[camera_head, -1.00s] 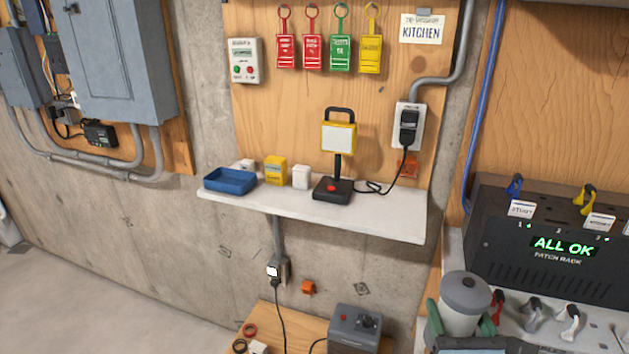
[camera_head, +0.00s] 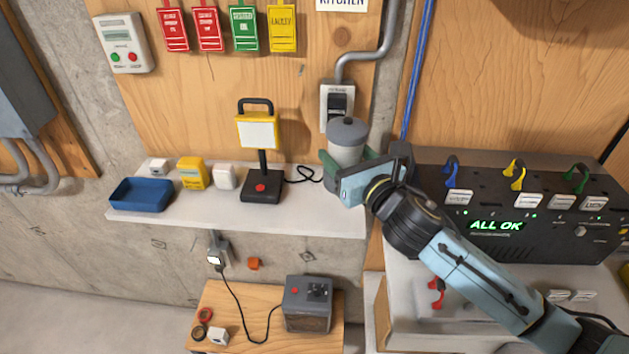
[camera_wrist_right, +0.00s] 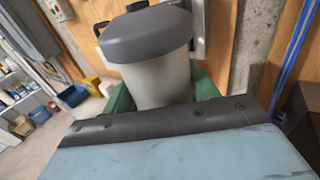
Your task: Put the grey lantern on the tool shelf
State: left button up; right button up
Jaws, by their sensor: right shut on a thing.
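The grey lantern (camera_head: 347,142), a pale grey cylinder with a darker grey lid, is upright in my right gripper (camera_head: 346,168). The gripper's green fingers are shut on its sides. In the right wrist view the lantern (camera_wrist_right: 155,65) stands between the green fingers. The tool shelf (camera_head: 215,213) is the white wall shelf. In the head view the lantern overlaps the shelf's right end. Its base is hidden by the gripper, so I cannot tell whether it touches the shelf. My left gripper is out of view.
On the shelf are a blue tray (camera_head: 141,194), a yellow box (camera_head: 193,173), a white box (camera_head: 225,177) and a yellow work lamp (camera_head: 257,134) with a black cable. The outlet (camera_head: 337,97) is behind the lantern. The patch rack (camera_head: 510,205) is to the right.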

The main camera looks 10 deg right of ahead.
notch_tip(320, 180, down, 5)
jog(key=shift+r+b, duration=0.2)
jog(key=shift+b, duration=0.15)
jog(key=shift+f+b, duration=0.35)
jog(key=shift+f, duration=1.65)
jog(key=shift+f, duration=0.15)
jog(key=o, duration=1.3)
jog(key=shift+f, duration=0.1)
jog(key=shift+r, duration=0.2)
jog(key=b+v, duration=0.1)
jog(key=v, duration=1.1)
